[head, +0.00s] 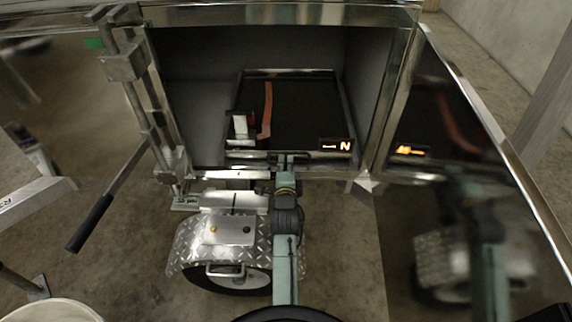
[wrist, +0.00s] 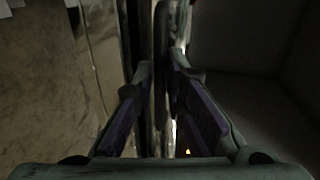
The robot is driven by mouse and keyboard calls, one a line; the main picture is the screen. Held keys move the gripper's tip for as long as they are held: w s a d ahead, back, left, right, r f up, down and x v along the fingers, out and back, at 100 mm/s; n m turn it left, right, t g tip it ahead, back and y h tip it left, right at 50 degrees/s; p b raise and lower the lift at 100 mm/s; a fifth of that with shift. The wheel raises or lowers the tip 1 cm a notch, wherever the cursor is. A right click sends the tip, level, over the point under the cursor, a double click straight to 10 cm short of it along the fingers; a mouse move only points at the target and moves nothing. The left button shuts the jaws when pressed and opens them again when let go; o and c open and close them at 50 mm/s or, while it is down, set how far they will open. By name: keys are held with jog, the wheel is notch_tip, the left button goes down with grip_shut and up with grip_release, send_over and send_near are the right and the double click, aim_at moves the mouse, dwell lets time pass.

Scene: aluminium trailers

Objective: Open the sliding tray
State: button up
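The sliding tray (head: 303,97) is a black flat tray inside the dark trailer compartment, with a front rail (head: 250,154) near the compartment opening. Whether the fingers touch the bar is too dark to tell. The fingertips are partly hidden in the head view.
An orange strap (head: 267,105) and a small box (head: 239,127) are on the tray. A shiny open door (head: 470,160) stands to the right. A latch bar with a black handle (head: 90,224) is at the left. A wheel with a tread-plate fender (head: 190,250) is below.

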grip_shut()
dwell(0.3)
jog(key=shift+s, duration=0.15)
